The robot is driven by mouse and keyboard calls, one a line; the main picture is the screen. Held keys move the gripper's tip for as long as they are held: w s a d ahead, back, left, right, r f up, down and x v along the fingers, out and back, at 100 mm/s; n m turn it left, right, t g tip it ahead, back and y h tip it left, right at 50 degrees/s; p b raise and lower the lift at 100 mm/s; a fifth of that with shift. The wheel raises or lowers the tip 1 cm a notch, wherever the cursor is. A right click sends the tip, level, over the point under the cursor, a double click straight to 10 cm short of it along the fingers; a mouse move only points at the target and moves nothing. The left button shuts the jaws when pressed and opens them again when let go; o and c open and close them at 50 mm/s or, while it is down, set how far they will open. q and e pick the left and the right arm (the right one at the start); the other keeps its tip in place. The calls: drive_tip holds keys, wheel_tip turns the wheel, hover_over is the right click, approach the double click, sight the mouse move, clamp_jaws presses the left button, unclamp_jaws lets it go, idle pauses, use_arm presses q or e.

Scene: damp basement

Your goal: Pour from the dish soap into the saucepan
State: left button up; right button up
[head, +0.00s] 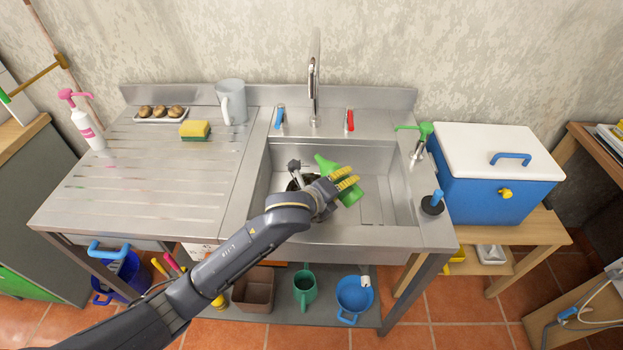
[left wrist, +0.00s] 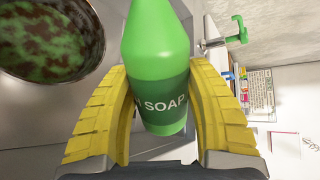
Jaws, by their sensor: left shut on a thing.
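The dish soap is a green bottle (head: 325,163) with a dark green label, over the sink. It looks tilted, its narrow end toward the upper left in the head view. My left gripper (head: 347,179) is shut on the bottle. In the left wrist view the yellow fingers press both sides of the dish soap (left wrist: 158,45) at its label. The saucepan (left wrist: 45,35) shows there at the upper left, apart from the bottle, with a mottled green and brown inside. In the head view the saucepan (head: 293,185) is in the sink, mostly hidden by my arm. My right gripper is out of view.
The faucet (head: 314,85) stands behind the sink (head: 390,160). A green pump (head: 421,138) and a blue-handled plunger (head: 434,203) line the right rim, beside a blue cooler (head: 480,190).

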use_arm(q)
wheel_tip(320, 180, up, 3)
drive_tip(key=m+t+y, duration=0.1)
drive_tip(key=m+t, duration=0.2)
drive_tip(key=m, duration=0.1)
drive_tip(key=shift+f, duration=0.1)
drive_tip(key=r+m+t, duration=0.1)
drive_tip(key=m+t, duration=0.1)
drive_tip(key=m, duration=0.1)
drive_tip(key=shift+r+y, duration=0.15)
drive_tip(key=shift+y, duration=0.25)
drive_tip(key=m, duration=0.1)
drive_tip(key=r+m+t, duration=0.1)
drive_tip(key=m, duration=0.1)
drive_tip(key=shift+r+t, duration=0.25)
drive_tip(key=shift+t, duration=0.05)
